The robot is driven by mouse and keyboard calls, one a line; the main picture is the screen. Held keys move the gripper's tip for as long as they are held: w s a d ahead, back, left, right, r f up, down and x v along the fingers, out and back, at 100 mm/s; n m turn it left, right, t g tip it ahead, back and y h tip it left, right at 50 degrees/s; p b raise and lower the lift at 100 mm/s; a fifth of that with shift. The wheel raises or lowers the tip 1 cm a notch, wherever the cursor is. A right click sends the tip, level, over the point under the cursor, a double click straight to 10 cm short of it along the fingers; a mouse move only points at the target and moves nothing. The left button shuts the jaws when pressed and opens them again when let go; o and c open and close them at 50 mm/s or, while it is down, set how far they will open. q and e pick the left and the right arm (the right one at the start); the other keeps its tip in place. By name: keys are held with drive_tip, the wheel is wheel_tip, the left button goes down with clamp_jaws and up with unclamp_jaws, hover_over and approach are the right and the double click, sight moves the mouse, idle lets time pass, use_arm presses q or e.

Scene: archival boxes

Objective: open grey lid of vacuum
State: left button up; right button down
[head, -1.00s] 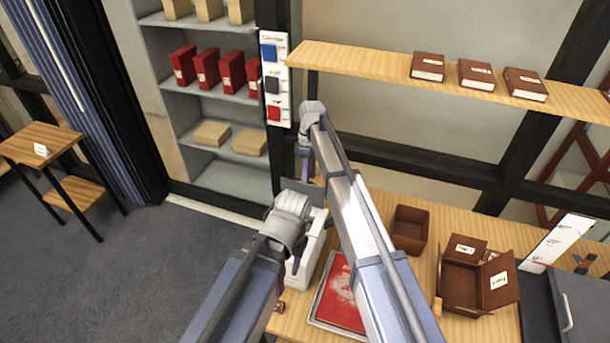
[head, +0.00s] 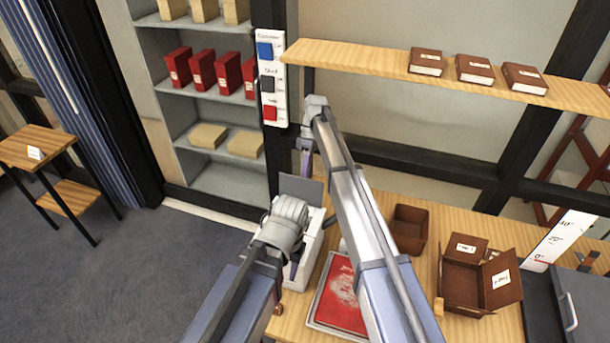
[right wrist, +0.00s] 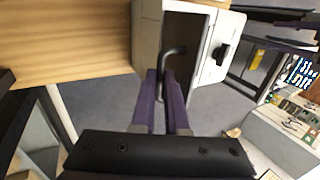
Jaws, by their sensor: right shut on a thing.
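The vacuum is a white box (head: 314,237) at the left end of the wooden table, partly hidden by my left arm. Its grey lid (head: 302,190) stands tilted up at the back of the box. My right gripper (head: 304,172) hangs down at the lid's upper edge. In the right wrist view, its purple fingers (right wrist: 167,80) are shut on the lid's dark bent handle (right wrist: 174,54), with the white vacuum body (right wrist: 216,62) beyond.
A tray with a red book (head: 341,296) lies right of the vacuum. A shelf with brown books (head: 425,62) runs above. A switch panel (head: 271,80) is behind my right gripper.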

drive_tip(key=shift+w, duration=0.1)
drive_tip(key=c, duration=0.9)
unclamp_jaws()
drive_tip(key=shift+r, duration=0.1)
drive_tip(key=p+v, duration=0.7)
drive_tip(key=shift+w+r, duration=0.15)
drive_tip(key=shift+r, duration=0.2)
drive_tip(key=shift+d, duration=0.1)
